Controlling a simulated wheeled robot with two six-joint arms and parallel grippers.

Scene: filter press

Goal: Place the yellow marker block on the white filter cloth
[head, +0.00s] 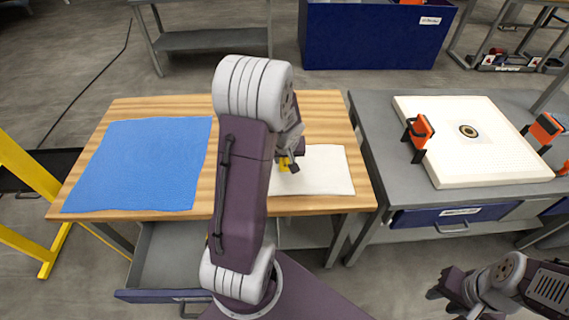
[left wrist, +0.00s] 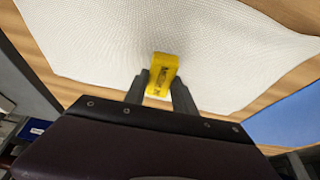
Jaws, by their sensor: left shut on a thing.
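The yellow marker block (head: 285,163) is held between the fingertips of my left gripper (head: 292,165), over the white filter cloth (head: 325,172). In the left wrist view the block (left wrist: 162,72) has dark lettering and sits between both fingers of my left gripper (left wrist: 160,88), with the white cloth (left wrist: 230,45) behind it. I cannot tell whether the block touches the cloth. The cloth lies flat on the right part of the wooden table; my left arm hides its left part. My right gripper (head: 445,292) is at the lower right, away from the table; its finger state is unclear.
A blue cloth (head: 145,165) covers the left of the wooden table (head: 115,108). A grey bench (head: 385,190) on the right carries a white filter plate (head: 480,150) with orange and black clamps (head: 420,130). An open drawer (head: 165,265) juts out below the table.

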